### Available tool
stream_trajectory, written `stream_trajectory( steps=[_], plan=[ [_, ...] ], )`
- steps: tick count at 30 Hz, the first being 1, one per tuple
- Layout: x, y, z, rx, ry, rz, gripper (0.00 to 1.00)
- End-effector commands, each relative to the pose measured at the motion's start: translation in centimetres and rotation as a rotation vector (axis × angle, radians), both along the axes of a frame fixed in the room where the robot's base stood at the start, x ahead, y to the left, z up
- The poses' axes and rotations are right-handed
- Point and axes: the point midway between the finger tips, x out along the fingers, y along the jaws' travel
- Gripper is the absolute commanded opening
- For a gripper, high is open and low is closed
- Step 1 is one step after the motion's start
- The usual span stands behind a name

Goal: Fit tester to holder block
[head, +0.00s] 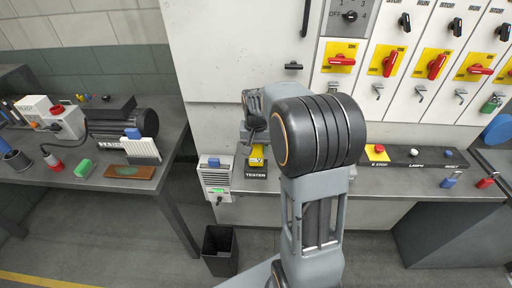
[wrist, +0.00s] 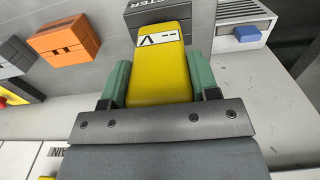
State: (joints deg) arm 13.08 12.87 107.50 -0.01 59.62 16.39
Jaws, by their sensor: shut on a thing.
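The yellow tester (wrist: 158,80), with a white display label marked V, is between the green-padded fingers of my gripper (wrist: 160,76) in the wrist view. My gripper is shut on its sides. The dark holder block (wrist: 150,12), lettered TESTER, lies just beyond the tester's far end. In the head view the tester (head: 257,153) shows as a small yellow patch directly above the holder block (head: 256,173) on the grey bench. My arm hides most of the gripper there. I cannot tell whether the tester touches the block or how deep it sits.
A pale vented unit with a blue top (head: 214,176) stands close left of the block. An orange block (wrist: 64,42) is on the other side in the wrist view. A control strip (head: 415,157) and padlocks (head: 450,180) are at right. A bin (head: 220,250) stands below.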

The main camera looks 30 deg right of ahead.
Motion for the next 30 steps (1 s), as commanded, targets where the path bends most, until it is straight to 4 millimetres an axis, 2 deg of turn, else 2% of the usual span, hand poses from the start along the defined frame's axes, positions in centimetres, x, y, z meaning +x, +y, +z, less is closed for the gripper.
stream_trajectory(
  steps=[23,24,30],
  plan=[
    [0.01,0.0,-0.49,0.0,0.0,0.0,0.12],
    [0.01,-0.01,-0.44,0.0,-0.001,0.0,0.58],
    [0.01,-0.01,-0.44,0.0,0.0,0.0,0.77]
  ],
)
